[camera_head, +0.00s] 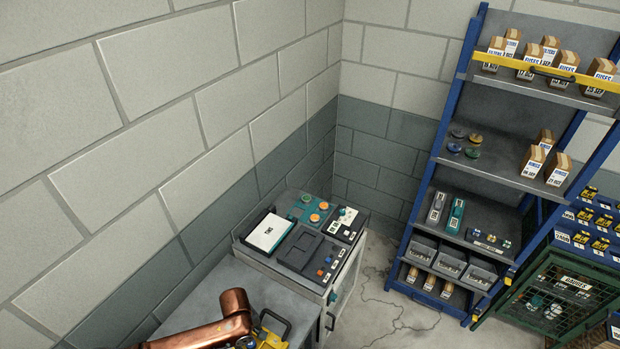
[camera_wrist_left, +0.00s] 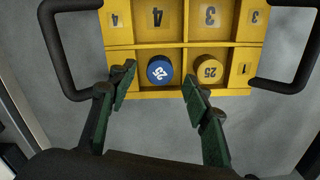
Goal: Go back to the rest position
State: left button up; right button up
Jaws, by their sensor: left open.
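My left gripper (camera_wrist_left: 158,92) is open in the left wrist view, with its two green-padded fingers spread and nothing between them. Beyond the fingertips is a yellow tray (camera_wrist_left: 175,52) with numbered compartments and black handles at both ends. A blue round piece (camera_wrist_left: 160,70) and a yellow round piece (camera_wrist_left: 209,69) marked 25 sit in its near compartments. In the head view my copper-coloured left arm reaches in at the bottom, and the tray (camera_head: 268,341) is mostly cut off by the lower edge. My right gripper is not in view.
A grey bench (camera_head: 205,296) stands along the block wall. Beside it a cabinet (camera_head: 328,290) carries a panel of devices. A blue shelf rack (camera_head: 433,160) with boxes stands at the right, next to a green mesh cage (camera_head: 520,300). Bare floor (camera_head: 385,315) lies between cabinet and rack.

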pick_arm(q)
jog(key=shift+r, duration=0.7)
jog(key=shift+f, duration=0.1)
